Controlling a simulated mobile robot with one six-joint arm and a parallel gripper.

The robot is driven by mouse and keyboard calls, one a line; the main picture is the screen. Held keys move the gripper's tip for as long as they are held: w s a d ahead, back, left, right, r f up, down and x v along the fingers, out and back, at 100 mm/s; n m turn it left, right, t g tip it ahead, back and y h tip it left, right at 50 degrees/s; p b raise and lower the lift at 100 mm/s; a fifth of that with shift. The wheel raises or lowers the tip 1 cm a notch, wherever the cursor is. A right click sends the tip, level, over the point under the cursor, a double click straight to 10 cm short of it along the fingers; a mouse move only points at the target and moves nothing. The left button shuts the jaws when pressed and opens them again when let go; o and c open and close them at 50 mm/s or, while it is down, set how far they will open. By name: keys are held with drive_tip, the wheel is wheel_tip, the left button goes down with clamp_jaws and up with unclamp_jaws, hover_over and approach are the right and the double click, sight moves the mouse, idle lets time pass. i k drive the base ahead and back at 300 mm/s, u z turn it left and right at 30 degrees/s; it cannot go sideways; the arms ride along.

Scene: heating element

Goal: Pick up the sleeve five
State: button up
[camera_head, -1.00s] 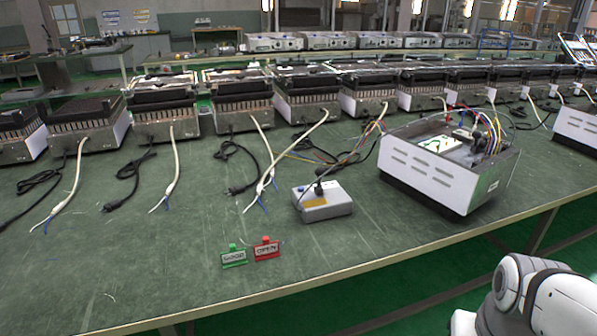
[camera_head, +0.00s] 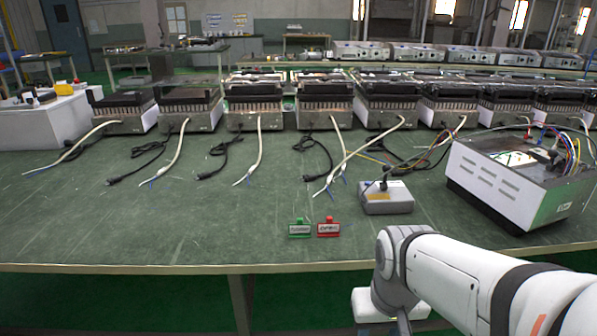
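Several white cable sleeves lie on the green workbench (camera_head: 130,225), each running forward from a heating unit. From the left, they are one at the far left (camera_head: 75,146), a second (camera_head: 176,155), a third (camera_head: 259,153) and a fourth (camera_head: 340,146). A fifth (camera_head: 376,144) slants down to the left, its front end near that of the fourth. Another pale sleeve (camera_head: 445,140) is further right. I see no numbers on them, so I cannot tell which is called five. My arm reaches in from the lower right, in front of the bench; my gripper fingers are not in view.
Black cords with plugs (camera_head: 318,176) lie between the sleeves. A grey box (camera_head: 387,198), a green tag (camera_head: 299,228), a red tag (camera_head: 328,228) and an open white unit (camera_head: 512,190) stand towards the front and right. The bench's front left is clear.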

sight(330, 178)
drive_tip(key=i, duration=1)
drive_tip(key=u, duration=0.05)
